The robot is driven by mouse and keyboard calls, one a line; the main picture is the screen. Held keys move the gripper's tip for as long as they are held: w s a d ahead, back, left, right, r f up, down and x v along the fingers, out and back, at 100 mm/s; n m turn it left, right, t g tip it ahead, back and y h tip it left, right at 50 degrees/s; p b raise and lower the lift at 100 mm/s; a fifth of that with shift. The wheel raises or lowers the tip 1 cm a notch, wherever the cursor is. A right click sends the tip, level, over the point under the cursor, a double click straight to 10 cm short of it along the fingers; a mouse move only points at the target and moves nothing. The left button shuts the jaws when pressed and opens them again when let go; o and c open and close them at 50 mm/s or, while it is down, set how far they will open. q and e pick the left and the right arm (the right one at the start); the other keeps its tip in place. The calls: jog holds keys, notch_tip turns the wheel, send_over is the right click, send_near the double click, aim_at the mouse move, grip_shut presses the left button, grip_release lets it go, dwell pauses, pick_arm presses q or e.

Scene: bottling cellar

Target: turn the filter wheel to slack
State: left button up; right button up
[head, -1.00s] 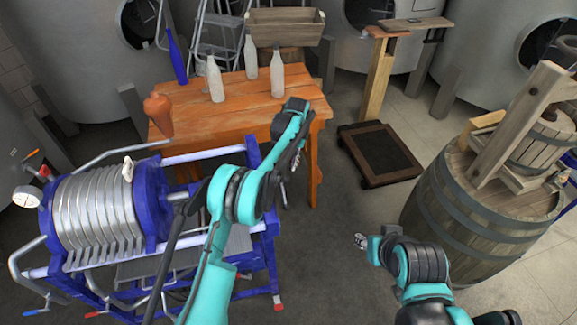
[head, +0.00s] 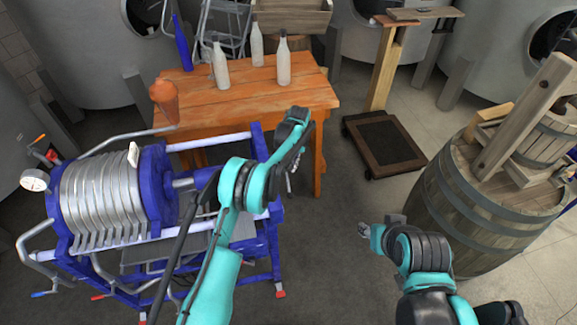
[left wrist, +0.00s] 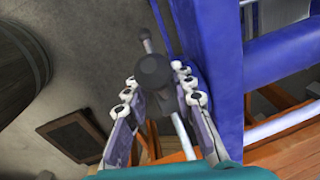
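The filter press has a blue frame (head: 259,150) and a stack of ribbed silver plates (head: 105,195) at the left of the head view. Its far right end, where the wheel sits, is hidden by my left arm. In the left wrist view, a dark round hub with bars (left wrist: 155,72), seemingly the filter wheel, lies between the fingertips of my left gripper (left wrist: 156,82). The fingers are apart on both sides of it; I cannot tell whether they touch it. My left gripper also shows in the head view (head: 291,178). My right gripper (head: 372,232) hangs empty over the floor.
A wooden table (head: 262,95) with bottles stands behind the press. A low dark platform (head: 350,140) and a large barrel (head: 470,220) stand to the right. A blue post (left wrist: 215,70) is close beside my left gripper. The floor between press and barrel is clear.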

pick_arm(q)
grip_shut()
jog(key=shift+s+d+f+t+b, duration=0.1)
jog(key=shift+s+f+t+b, duration=0.3)
jog(key=shift+b, duration=0.4)
jog(key=shift+s+d+f+t+y+b, duration=0.1)
jog(key=shift+s+f+t+y+b, duration=0.25)
jog(key=shift+f+t+b, duration=0.85)
jog(key=shift+s+d+f+t+y+b, duration=0.15)
jog(key=shift+s+f+t+y+b, duration=0.4)
jog(key=shift+b, duration=1.25)
jog(key=shift+s+d+f+t+y+b, duration=0.15)
jog(key=shift+f+t+b, duration=0.4)
jog(key=shift+t+b, duration=0.8)
jog(key=shift+n, duration=0.3)
